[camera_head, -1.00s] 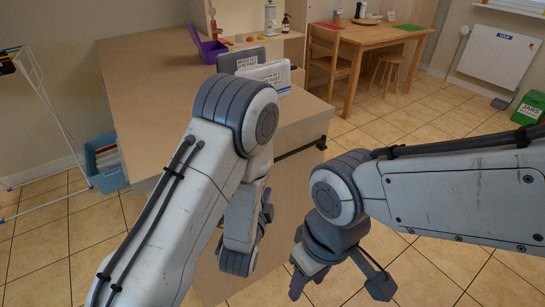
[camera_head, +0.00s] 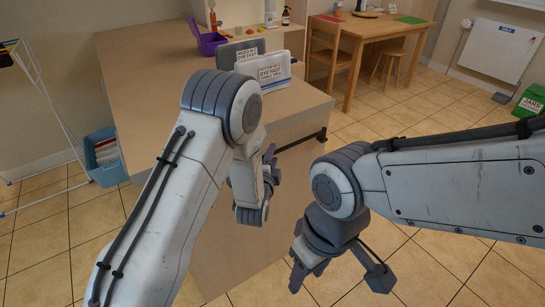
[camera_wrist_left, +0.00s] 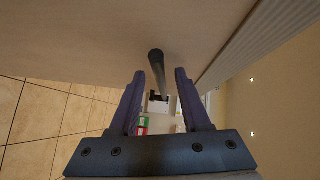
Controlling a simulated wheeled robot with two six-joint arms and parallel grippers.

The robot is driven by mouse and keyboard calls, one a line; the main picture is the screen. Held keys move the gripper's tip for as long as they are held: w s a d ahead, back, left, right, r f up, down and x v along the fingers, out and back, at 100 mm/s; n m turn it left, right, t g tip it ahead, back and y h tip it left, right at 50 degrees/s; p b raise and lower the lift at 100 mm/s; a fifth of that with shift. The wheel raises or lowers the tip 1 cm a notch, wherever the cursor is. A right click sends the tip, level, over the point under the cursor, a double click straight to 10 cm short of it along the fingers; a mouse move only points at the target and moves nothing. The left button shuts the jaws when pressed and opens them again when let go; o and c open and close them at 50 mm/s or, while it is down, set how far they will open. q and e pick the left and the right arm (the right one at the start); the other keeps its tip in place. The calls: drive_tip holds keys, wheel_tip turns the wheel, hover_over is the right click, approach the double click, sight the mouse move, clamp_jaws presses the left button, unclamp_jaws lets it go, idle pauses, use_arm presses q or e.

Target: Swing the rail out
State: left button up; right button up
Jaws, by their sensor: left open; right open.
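The rail (camera_head: 301,141) is a thin dark bar along the side panel of the wooden counter, just below its top edge. A dark bracket shows at its right end, and my left arm hides its left end. In the left wrist view the rail (camera_wrist_left: 157,66) shows as a dark rod lying between the two fingers, with gaps on both sides. My left gripper (camera_head: 271,162) is open at the rail's left part; it also shows in the left wrist view (camera_wrist_left: 160,76). My right gripper (camera_head: 300,272) is open and empty, lower and to the right, away from the rail.
A wooden table (camera_head: 375,35) with a chair stands at the back. A blue bin (camera_head: 103,155) is at the left. The tiled floor (camera_head: 440,100) right of the counter is clear.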

use_arm(q)
clamp_jaws()
idle(1.4)
